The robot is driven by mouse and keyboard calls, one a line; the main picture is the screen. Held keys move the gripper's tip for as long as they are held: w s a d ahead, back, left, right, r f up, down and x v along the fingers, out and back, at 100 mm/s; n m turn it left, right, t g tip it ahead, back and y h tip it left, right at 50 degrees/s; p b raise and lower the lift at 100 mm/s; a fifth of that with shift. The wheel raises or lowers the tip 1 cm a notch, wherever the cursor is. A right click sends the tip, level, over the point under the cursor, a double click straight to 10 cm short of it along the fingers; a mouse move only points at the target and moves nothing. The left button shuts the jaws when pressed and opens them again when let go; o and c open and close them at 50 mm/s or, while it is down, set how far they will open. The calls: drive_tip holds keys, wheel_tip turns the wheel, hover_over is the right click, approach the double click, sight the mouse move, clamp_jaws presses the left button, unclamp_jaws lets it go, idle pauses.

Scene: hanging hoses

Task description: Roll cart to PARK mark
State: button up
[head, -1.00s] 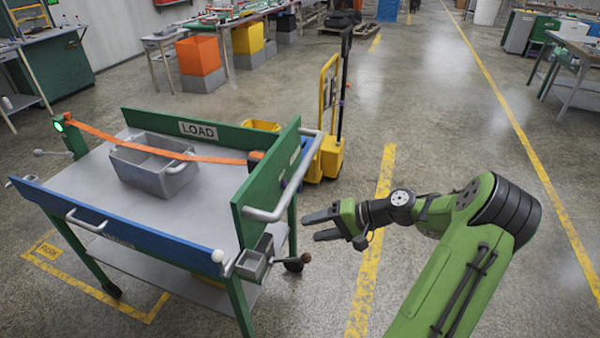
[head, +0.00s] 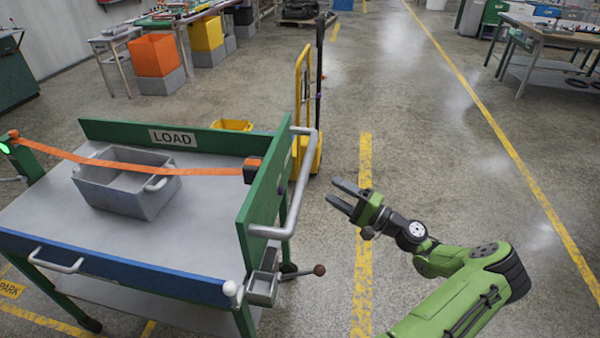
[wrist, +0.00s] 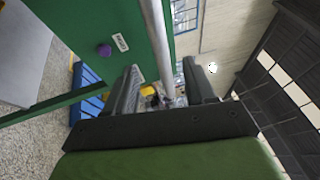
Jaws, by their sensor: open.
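The cart (head: 70,215) has a grey top, green end panels, a blue front rail and a LOAD label. Its silver push handle (head: 313,165) is on the right-hand green panel. The yellow PARK mark (head: 10,289) is on the floor at the lower left, partly cut off and partly hidden by the cart. My gripper (head: 338,192) is open and empty, to the right of the handle, with a visible gap. In the wrist view, the silver handle bar (wrist: 158,45) shows between the open fingers, beyond them.
A grey bin (head: 125,190) sits on the cart under an orange strap (head: 200,170). A lever with a brown knob (head: 319,270) sticks out at the cart's lower right. A yellow hand truck (head: 302,85) stands behind the cart.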

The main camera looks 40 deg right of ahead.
sight(303, 172)
drive_tip(key=b+x, duration=0.1)
drive_tip(key=x, duration=1)
drive_tip(key=shift+w+f, duration=0.15)
clamp_jaws()
